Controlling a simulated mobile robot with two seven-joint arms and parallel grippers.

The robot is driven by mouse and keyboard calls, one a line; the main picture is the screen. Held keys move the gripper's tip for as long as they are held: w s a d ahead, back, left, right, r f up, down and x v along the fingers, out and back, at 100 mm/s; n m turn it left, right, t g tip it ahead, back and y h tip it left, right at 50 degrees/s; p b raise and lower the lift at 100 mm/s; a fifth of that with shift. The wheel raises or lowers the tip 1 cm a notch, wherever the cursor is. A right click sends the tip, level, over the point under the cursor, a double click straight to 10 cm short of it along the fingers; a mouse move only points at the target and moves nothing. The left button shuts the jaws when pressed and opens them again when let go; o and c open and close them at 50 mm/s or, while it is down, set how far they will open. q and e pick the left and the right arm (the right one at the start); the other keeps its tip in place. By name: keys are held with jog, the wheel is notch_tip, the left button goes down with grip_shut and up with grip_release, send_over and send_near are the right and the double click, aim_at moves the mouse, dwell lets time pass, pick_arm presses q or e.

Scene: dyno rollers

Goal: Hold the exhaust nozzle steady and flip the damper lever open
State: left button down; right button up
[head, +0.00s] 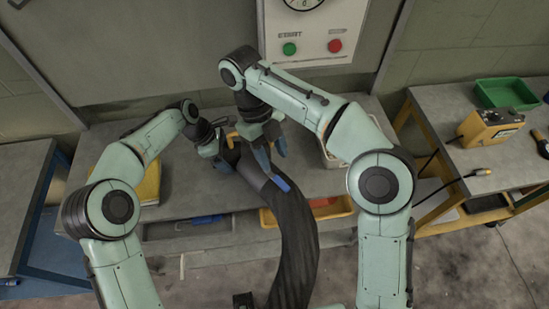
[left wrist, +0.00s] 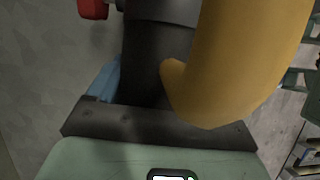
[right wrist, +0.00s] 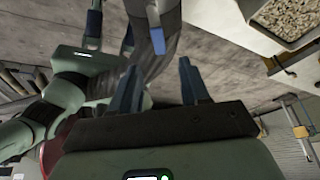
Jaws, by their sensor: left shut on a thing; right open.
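The exhaust nozzle (head: 255,172) is the dark end of a thick ribbed hose, and it lies over the grey bench in the head view. It also shows as a dark cylinder in the left wrist view (left wrist: 155,65). My left gripper (head: 228,160) is shut on the nozzle from the left; a yellow curved part (left wrist: 245,60) hides one finger in its wrist view. The blue damper lever (head: 281,184) sits on the nozzle's side; it also shows in the right wrist view (right wrist: 157,40). My right gripper (head: 273,160) is open and empty, just above the lever, apart from it.
The grey bench (head: 200,187) has a yellow item (head: 148,185) at its left and a tray of pale pellets (right wrist: 285,20) at its right. A wall panel (head: 312,35) has green and red buttons. A side bench (head: 450,105) at right holds a green bin (head: 506,94) and yellow device (head: 490,125).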

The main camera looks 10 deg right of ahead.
pick_arm(q)
grip_release()
jog(key=shift+r, duration=0.15)
